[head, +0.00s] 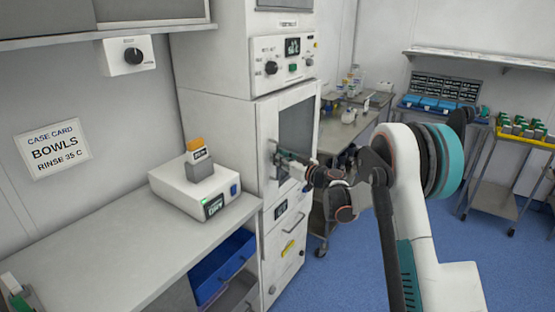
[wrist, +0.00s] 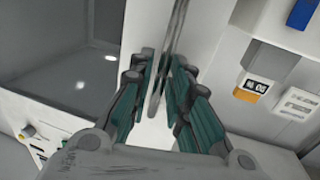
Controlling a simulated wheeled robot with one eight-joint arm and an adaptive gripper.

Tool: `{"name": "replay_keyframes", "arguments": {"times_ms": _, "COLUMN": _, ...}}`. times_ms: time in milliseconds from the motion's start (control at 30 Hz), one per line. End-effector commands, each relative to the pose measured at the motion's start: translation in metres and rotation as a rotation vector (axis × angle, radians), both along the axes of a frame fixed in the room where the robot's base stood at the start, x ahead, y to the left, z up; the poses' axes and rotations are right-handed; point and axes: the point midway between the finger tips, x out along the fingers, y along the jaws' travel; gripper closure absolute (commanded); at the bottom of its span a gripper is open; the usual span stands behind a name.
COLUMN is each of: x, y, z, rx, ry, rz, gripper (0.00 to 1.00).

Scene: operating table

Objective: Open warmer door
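The warmer is a tall white cabinet. Its door (head: 265,125) has a dark window (head: 297,135) and looks closed in the head view. The door's metal handle (head: 273,152) is a vertical bar near its left edge. My gripper (head: 281,159) is at the handle, partly hidden by its own links. In the wrist view the handle (wrist: 173,45) runs between the two fingers of my gripper (wrist: 160,75). The fingers stand apart on either side of the bar, with a gap visible on the left. Contact on the right side is unclear.
A white counter (head: 95,245) with a small device (head: 195,190) stands left of the warmer. A control panel (head: 284,58) is above the door and drawers (head: 285,240) are below. Steel carts (head: 345,125) stand behind to the right. Blue floor (head: 345,270) is open in front.

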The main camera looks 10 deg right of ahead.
Motion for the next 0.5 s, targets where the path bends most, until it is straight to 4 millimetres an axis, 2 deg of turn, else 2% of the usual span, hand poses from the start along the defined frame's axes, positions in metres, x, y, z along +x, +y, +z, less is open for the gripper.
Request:
{"name": "replay_keyframes", "arguments": {"times_ms": 400, "x": 0.006, "y": 0.005, "z": 0.0004, "rx": 0.0, "ry": 0.0, "rz": 0.0, "gripper": 0.82}}
{"name": "replay_keyframes", "arguments": {"times_ms": 500, "x": 0.006, "y": 0.005, "z": 0.0004, "rx": 0.0, "ry": 0.0, "rz": 0.0, "gripper": 1.0}}
